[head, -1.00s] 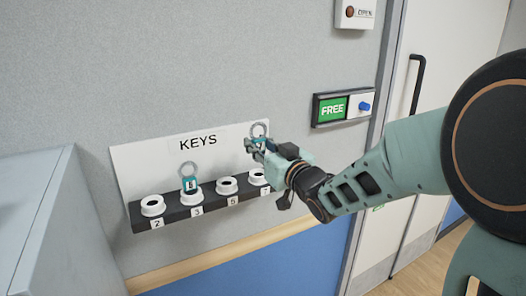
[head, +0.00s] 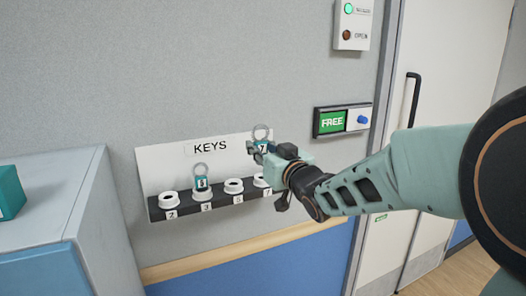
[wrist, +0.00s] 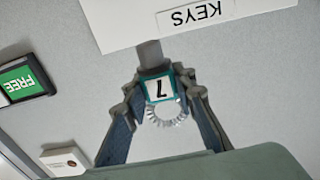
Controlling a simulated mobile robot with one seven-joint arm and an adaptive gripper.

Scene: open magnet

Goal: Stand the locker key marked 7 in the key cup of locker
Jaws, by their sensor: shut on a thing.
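My gripper (head: 260,150) is shut on the key marked 7 (head: 263,148). In the wrist view the teal-edged tag of this key (wrist: 159,88) sits between the two fingers (wrist: 160,95), with its ring on the near side and its grey shaft pointing away. In the head view the ring is up and the key is above the right-end cup, the key cup of locker 7 (head: 260,182). That white cup is partly hidden by my gripper. The lower end of the key is hidden in the head view.
The dark key rack (head: 222,200) on the wall has white cups labelled 2, 3, 5 and 7. Another teal-tagged key (head: 201,184) stands in cup 3. A grey cabinet (head: 50,215) is at left. A FREE sign (head: 332,122) and a door (head: 445,110) are at right.

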